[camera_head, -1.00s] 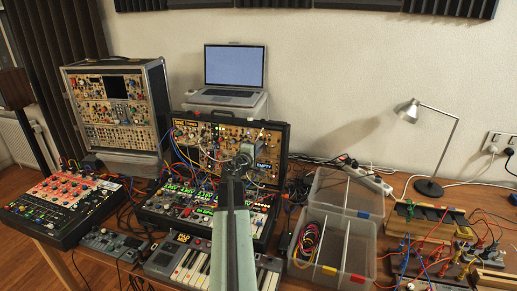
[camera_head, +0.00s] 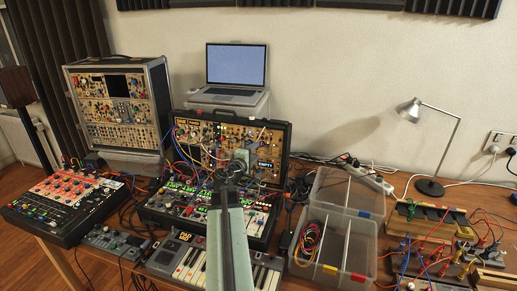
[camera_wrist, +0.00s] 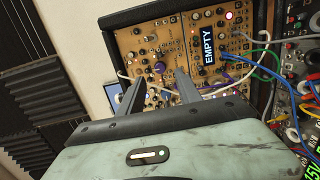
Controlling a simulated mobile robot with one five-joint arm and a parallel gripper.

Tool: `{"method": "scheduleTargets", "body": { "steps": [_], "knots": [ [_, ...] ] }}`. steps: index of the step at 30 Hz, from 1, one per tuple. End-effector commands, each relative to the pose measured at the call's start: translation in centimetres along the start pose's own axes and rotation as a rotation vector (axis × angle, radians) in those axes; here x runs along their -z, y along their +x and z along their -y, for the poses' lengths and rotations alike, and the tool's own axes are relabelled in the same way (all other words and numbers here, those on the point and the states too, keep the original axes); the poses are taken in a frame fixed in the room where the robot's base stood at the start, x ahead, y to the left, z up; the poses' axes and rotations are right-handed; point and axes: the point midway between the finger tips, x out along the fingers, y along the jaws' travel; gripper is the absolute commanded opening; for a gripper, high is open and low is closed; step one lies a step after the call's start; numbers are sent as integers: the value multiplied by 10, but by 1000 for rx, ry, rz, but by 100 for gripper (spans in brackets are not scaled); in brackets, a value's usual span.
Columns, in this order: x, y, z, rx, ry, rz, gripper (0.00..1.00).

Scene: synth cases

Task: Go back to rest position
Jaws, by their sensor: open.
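My gripper (camera_wrist: 184,88) is open in the wrist view, its two dark fingers apart with nothing between them. Beyond the fingers is the gold-panelled modular synth case (camera_wrist: 140,42) with knobs, patch cables and a display reading EMPTY. In the head view my arm reaches up from the bottom centre, and its end is in front of the open synth case (camera_head: 289,140). My arm hides part of the case's panels and of the keyboard (camera_head: 190,262) below. I cannot tell whether the fingertips touch the panel.
A laptop (camera_head: 235,66) stands behind the case. Clear plastic bins (camera_head: 362,240) with cables, a desk lamp (camera_head: 431,187) and wired modules (camera_head: 440,225) are to the right. A mixer (camera_head: 62,205) and a tall synth rack (camera_head: 118,105) are left. Loose cables cross the case.

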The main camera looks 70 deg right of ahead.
Motion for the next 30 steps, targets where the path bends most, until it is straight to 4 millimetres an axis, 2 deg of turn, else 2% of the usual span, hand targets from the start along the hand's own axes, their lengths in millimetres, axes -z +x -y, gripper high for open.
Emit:
{"method": "scheduleTargets", "body": {
  "steps": [1, 3, 17, 19, 20, 23, 26, 27, 29, 30],
  "knots": [
    [-1, -12, -1, 0, -1, -1, 41],
    [0, -18, 0, 0, -1, -1, 41],
    [0, -18, 0, 0, 0, 0, 41],
    [8, -21, 0, 0, -2, -10, 41],
    [15, -24, 0, 0, -3, -22, 41],
    [65, -49, 0, -1, -10, -94, 41],
    [138, -95, 1, -2, -22, -206, 41],
    [166, -116, 3, 2, -22, -254, 41],
    [207, -151, 8, 19, -10, -324, 41],
    [232, -177, 13, 39, 3, -368, 41]
  ]
}}
